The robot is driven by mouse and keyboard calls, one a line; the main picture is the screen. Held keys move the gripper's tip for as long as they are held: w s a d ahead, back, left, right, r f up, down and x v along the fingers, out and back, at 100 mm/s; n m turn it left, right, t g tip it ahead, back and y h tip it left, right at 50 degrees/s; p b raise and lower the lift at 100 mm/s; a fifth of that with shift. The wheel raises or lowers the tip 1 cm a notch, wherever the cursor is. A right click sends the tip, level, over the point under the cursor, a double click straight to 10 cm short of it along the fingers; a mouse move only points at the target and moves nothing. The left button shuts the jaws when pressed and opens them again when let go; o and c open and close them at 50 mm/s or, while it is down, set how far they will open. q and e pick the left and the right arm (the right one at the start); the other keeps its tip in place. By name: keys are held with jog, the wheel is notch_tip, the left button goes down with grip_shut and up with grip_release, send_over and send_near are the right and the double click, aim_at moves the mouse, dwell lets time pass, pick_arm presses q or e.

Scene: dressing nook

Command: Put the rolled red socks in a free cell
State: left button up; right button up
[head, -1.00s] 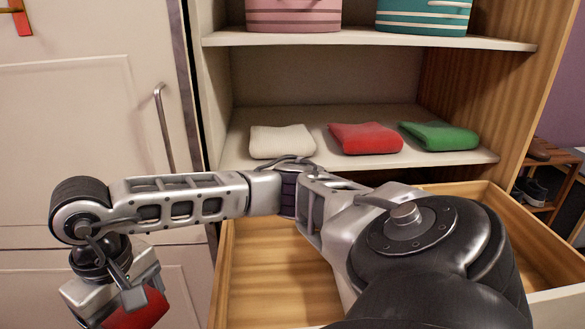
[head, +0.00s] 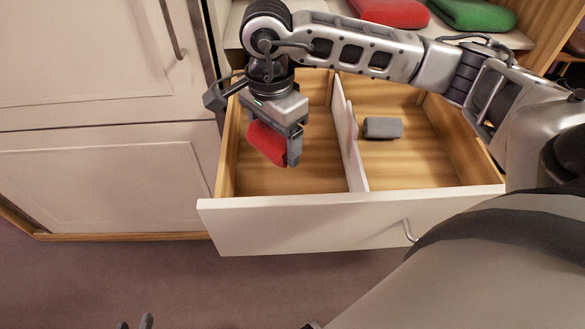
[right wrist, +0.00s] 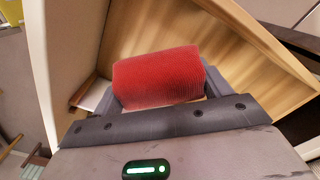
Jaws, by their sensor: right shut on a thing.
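The rolled red socks (head: 265,146) are between the fingers of my right gripper (head: 279,143), which is shut on them. In the right wrist view the red roll (right wrist: 158,77) lies across the jaws. My right gripper holds them over the left cell (head: 300,180) of the open drawer. The part of that cell I can see is bare wood; the arm and gripper hide some of it. The right cell (head: 410,165) holds a grey roll (head: 383,128). Only the fingertips of my left gripper (head: 135,323) show at the bottom edge, apart, with nothing visible between them.
A pale upright divider (head: 350,140) separates the two cells. The drawer front (head: 330,222) has a metal handle. On the shelf above lie a folded red cloth (head: 392,10) and a green one (head: 475,12). A closed white cabinet door (head: 85,70) stands at the left.

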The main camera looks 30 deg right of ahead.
aim_at(290, 175)
jog(key=m, duration=0.2)
jog(key=d+m, duration=0.1)
jog(key=m, duration=0.3)
jog(key=shift+w+d+f+m, duration=0.15)
jog(key=shift+w+f+m, duration=0.1)
jog(key=shift+f+m, duration=0.15)
jog(key=m, duration=0.4)
jog(key=d+m, duration=0.1)
jog(key=m, duration=0.1)
jog(key=shift+w+f+m+b, duration=0.2)
jog(key=shift+w+m+b, duration=0.05)
jog(key=shift+m+b, duration=0.05)
jog(key=f+m, duration=0.3)
jog(key=m, duration=0.1)
jog(key=d+f+m, duration=0.1)
jog(key=f+m, duration=0.3)
jog(key=d+f+m, duration=0.1)
jog(key=f+m, duration=0.2)
jog(key=m, duration=0.1)
jog(key=shift+w+d+f+m+b, duration=0.1)
jog(key=shift+w+f+m+b, duration=0.3)
jog(key=shift+f, duration=0.1)
jog(key=o, duration=1)
jog(key=shift+c, duration=0.2)
